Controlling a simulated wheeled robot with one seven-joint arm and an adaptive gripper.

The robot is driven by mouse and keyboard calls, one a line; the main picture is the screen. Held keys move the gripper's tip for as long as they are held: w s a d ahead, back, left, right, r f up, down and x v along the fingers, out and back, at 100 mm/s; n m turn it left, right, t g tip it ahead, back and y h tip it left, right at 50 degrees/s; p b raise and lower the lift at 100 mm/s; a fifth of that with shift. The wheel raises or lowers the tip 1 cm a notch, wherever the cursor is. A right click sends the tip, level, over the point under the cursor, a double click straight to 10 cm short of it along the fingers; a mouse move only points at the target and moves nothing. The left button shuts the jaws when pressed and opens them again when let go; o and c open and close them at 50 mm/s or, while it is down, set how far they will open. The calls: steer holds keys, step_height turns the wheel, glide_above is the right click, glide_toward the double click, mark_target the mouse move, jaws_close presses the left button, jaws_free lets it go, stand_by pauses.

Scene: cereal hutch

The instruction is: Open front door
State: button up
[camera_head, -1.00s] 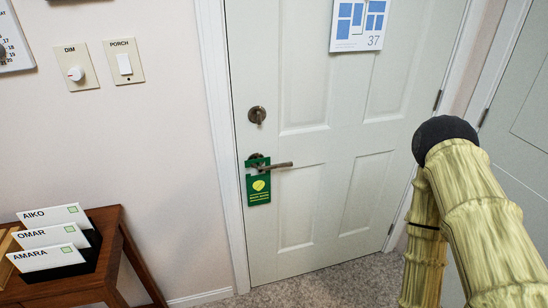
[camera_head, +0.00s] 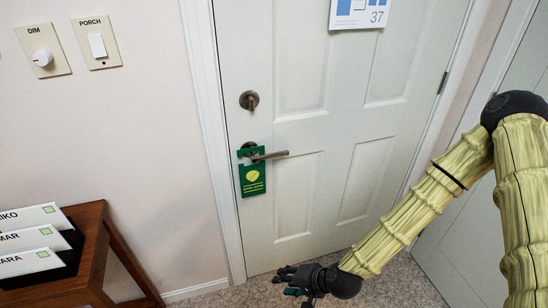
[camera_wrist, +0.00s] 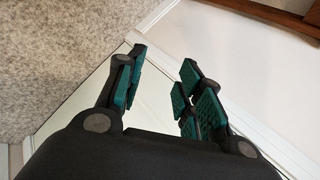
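The white front door (camera_head: 305,200) is shut in its frame in the head view. Its bronze lever handle (camera_head: 272,156) points right, about level, with a green door hanger (camera_head: 252,180) on it. A round bronze deadbolt (camera_head: 249,100) sits above the handle. My gripper (camera_head: 284,280) is low in front of the door, below the handle and apart from it. In the wrist view my gripper (camera_wrist: 157,85) shows its teal finger pads apart with nothing between them. The handle does not show in the wrist view.
A wooden side table (camera_head: 95,255) with name cards (camera_head: 30,240) in a black holder stands at the left. A dimmer (camera_head: 42,56) and porch switch (camera_head: 97,45) are on the wall. Grey carpet (camera_head: 380,285) lies clear before the door. Another white door (camera_head: 470,215) is at the right.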

steer(key=w+a+r+m+t+y, duration=0.1)
steer(key=w+r+m+t+y, duration=0.15)
steer(key=w+r, duration=0.85)
steer(key=m+t+b, duration=0.2)
steer(key=t, duration=0.3)
glide_toward(276, 156)
steer(key=shift+y, duration=0.35)
steer(key=p+x, duration=0.1)
steer(key=x, duration=0.4)
steer(key=p+x, duration=0.1)
steer(key=x, duration=0.4)
steer(key=shift+w+f, duration=0.3)
steer(key=shift+w, duration=0.15)
jaws_close()
